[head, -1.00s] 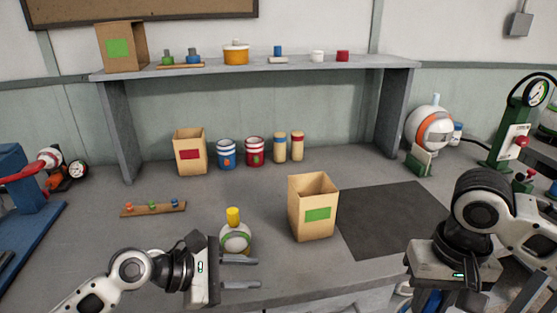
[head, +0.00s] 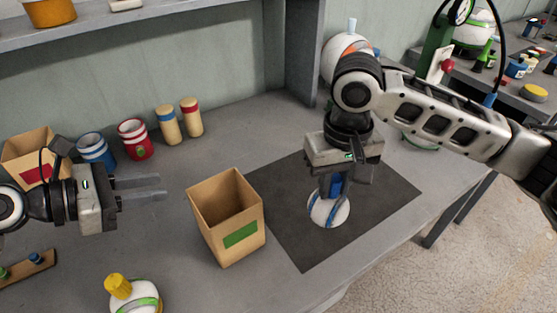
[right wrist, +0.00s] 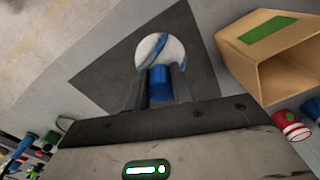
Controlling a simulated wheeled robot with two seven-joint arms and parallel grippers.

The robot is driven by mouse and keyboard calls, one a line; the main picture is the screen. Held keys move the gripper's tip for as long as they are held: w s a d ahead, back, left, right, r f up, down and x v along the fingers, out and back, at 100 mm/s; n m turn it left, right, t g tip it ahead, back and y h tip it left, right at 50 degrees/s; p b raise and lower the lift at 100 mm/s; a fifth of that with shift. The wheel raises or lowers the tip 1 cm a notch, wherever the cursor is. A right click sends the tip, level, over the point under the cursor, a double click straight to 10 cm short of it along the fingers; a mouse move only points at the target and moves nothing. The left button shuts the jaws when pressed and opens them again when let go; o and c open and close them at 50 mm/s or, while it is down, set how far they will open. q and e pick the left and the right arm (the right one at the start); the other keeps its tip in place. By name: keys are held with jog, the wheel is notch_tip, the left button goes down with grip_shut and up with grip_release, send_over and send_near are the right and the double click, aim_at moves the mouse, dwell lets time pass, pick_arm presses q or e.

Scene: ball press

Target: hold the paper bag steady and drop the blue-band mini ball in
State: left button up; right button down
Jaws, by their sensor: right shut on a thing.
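The blue-band mini ball (head: 328,209) is white with a blue band and a blue knob on top. My right gripper (head: 332,183) is shut on that knob, with the ball over the dark mat; I cannot tell whether it touches the mat. The right wrist view shows the knob between the fingers (right wrist: 159,86) and the ball (right wrist: 158,50) beyond. The open brown paper bag (head: 228,217) with a green label stands upright, left of the ball. My left gripper (head: 142,188) is open and empty, left of the bag, fingers pointing right, not touching it.
A dark mat (head: 290,235) lies right of the bag. A yellow-topped ball (head: 135,296) stands at the front left. A red-label bag (head: 28,150), a blue can (head: 96,150), a red can (head: 134,139) and two tan cylinders stand behind.

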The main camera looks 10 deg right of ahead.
aim_at(211, 180)
jog(key=shift+a+r, duration=0.2)
jog(key=shift+a, duration=0.05)
pick_arm(q)
jog(key=x, duration=1.2)
pick_arm(e)
jog(key=w+a+r+n, duration=0.2)
jog(key=a+r+n, duration=0.7)
jog(key=n, duration=0.1)
jog(key=w+a+r+n, duration=0.2)
jog(key=a+r+n, duration=0.7)
jog(key=n, duration=0.2)
jog(key=shift+w+r+n, duration=0.3)
jog(key=shift+w, duration=0.1)
pick_arm(q)
grip_shut()
